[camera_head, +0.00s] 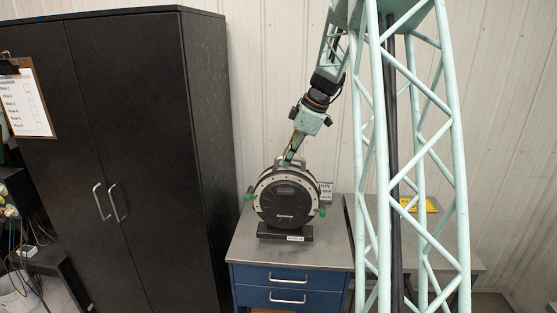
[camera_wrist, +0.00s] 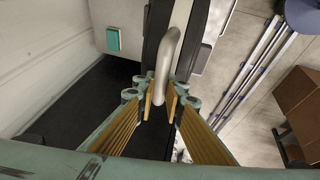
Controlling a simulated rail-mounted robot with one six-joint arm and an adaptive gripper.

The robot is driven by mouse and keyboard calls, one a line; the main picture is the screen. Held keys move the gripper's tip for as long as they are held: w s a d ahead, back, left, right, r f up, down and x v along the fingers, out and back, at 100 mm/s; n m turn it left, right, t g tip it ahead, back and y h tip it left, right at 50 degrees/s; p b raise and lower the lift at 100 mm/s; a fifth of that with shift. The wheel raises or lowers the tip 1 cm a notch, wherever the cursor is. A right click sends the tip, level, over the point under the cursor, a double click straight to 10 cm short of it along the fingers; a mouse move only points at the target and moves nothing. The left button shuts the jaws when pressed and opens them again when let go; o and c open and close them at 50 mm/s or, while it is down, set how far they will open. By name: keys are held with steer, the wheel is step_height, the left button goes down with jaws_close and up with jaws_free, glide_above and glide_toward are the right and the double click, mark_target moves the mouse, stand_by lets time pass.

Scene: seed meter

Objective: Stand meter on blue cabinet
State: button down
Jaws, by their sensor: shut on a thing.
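The meter (camera_head: 286,202) is a round black-faced drum with a pale rim, green fittings at its sides and a dark foot. It is upright over the grey top of the blue cabinet (camera_head: 290,277); its foot appears to rest there, though a small gap cannot be ruled out. My gripper (camera_head: 288,161) is at the top of the meter. In the wrist view my gripper (camera_wrist: 162,101) has its ridged fingers closed around the meter's curved metal handle (camera_wrist: 169,62). The exact finger contact is partly hidden.
A tall black cabinet (camera_head: 150,140) stands close on the left. A second grey surface with a yellow item (camera_head: 420,205) lies behind my lattice column. Some bare top shows in front of the meter.

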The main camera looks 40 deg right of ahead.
mark_target(292, 168)
steer(key=shift+s+d, duration=0.2)
steer(key=shift+d, duration=1)
steer(key=shift+r, duration=0.1)
steer(key=shift+f+p, duration=0.3)
steer(key=shift+f, duration=1.5)
steer(key=c, duration=2.7)
jaws_free()
steer(key=shift+s+a+f, duration=0.1)
steer(key=shift+f, duration=0.05)
steer(key=shift+v, duration=6)
